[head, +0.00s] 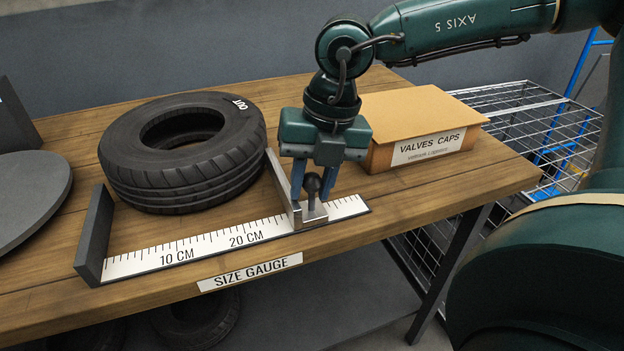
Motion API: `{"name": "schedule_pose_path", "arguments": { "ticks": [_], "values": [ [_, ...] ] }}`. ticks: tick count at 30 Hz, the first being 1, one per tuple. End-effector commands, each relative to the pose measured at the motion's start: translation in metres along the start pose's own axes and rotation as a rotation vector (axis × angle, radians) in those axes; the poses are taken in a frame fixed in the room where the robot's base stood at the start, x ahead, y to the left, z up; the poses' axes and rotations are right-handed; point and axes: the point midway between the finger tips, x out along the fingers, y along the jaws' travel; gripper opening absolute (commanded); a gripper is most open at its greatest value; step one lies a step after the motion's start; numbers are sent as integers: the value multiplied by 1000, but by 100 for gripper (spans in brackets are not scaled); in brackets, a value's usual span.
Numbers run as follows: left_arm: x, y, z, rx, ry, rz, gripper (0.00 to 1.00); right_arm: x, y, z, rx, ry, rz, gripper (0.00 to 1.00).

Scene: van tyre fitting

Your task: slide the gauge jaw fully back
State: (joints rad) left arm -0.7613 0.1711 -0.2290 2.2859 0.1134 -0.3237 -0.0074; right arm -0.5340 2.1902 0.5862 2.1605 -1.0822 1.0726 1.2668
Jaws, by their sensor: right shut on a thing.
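The size gauge is a white ruler strip (213,241) along the front of the wooden bench, marked 10 CM and 20 CM. A dark fixed end plate (95,236) stands at its left end. The metal gauge jaw (288,198) stands upright on the strip, right of the 20 CM mark, with bare strip to its right. A dark knob (312,184) rises from the jaw's base. My right gripper (313,188) points down and is shut on the knob. A black tyre (182,181) lies flat behind the strip, close to the jaw's left side. My left gripper is out of view.
A cardboard box (425,110) labelled VALVES CAPS stands on the bench behind and right of my right gripper. A grey disc (28,197) sits at the left. A wire cage (530,125) stands beyond the bench's right end. Other tyres lie below the bench.

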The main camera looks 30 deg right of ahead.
Motion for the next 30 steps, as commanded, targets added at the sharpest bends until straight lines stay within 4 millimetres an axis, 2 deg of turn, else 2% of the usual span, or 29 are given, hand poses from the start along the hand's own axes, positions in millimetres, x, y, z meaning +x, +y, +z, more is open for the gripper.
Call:
{"name": "schedule_pose_path", "arguments": {
  "ticks": [5, 12, 16, 20, 28, 29, 30],
  "values": [
    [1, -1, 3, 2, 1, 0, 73, -2, -9, 3, 3, -4, 1, 0],
    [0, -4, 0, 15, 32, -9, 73, -11, -49, 12, 6, -8, 6, 0],
    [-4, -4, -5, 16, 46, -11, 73, -14, -64, 15, 4, -7, 5, 0],
    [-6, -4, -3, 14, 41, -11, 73, -15, -71, 16, 1, -4, 3, 0],
    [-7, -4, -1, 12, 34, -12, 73, -15, -71, 15, -1, -3, 2, 0],
    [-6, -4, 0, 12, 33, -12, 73, -15, -71, 15, -1, -3, 2, 30],
    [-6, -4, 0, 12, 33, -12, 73, -15, -71, 15, -1, -3, 2, 33]
  ]
}}
